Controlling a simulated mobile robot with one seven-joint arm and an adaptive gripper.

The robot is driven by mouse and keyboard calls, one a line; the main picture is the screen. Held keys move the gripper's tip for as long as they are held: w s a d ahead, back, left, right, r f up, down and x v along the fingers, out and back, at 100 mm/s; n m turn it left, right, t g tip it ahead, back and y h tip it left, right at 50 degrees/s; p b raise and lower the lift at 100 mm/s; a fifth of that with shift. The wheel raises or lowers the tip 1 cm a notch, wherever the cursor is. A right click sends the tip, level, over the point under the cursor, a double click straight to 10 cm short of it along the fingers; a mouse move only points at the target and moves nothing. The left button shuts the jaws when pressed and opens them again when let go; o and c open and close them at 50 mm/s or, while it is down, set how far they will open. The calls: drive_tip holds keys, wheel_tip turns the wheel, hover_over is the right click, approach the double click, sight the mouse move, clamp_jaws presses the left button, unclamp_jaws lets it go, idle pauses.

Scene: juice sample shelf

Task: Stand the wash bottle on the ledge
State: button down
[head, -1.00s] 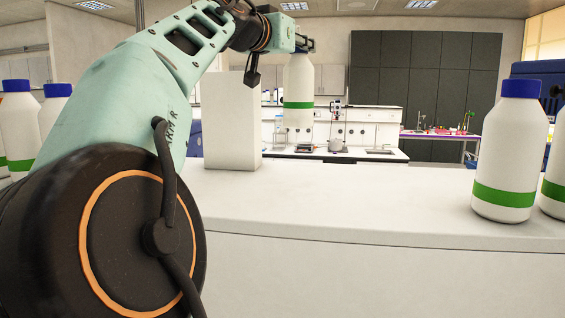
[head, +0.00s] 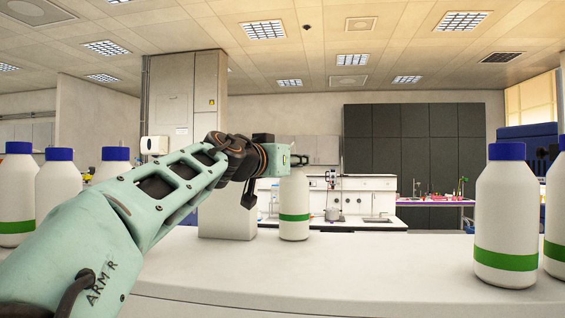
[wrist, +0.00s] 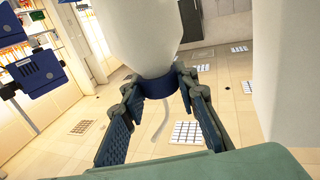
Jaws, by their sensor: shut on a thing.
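The wash bottle (head: 294,208) is white with a green band and is upright in the head view. In the wrist view its white body (wrist: 140,30) and dark blue cap (wrist: 158,86) show upside down. The white ledge (head: 350,270) spans the front of the head view. The bottle's base overlaps the ledge's far part; whether it touches or hovers just above, I cannot tell.
A white upright block (head: 228,222) stands just left of the held bottle, partly behind my arm. Several similar blue-capped bottles stand at the left (head: 58,190), and two at the right, the nearer one (head: 505,220) on the ledge. The middle of the ledge is clear.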

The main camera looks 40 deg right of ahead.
drive_tip(key=shift+f, duration=0.1)
drive_tip(key=c, duration=1.5)
unclamp_jaws()
drive_tip(key=shift+r, duration=0.25)
drive_tip(key=shift+a+f, duration=0.2)
drive_tip(key=shift+a, duration=0.15)
drive_tip(key=b+v, duration=0.3)
drive_tip(key=v, duration=0.8)
drive_tip(key=shift+s+a+b, duration=0.2)
drive_tip(key=shift+b, duration=0.1)
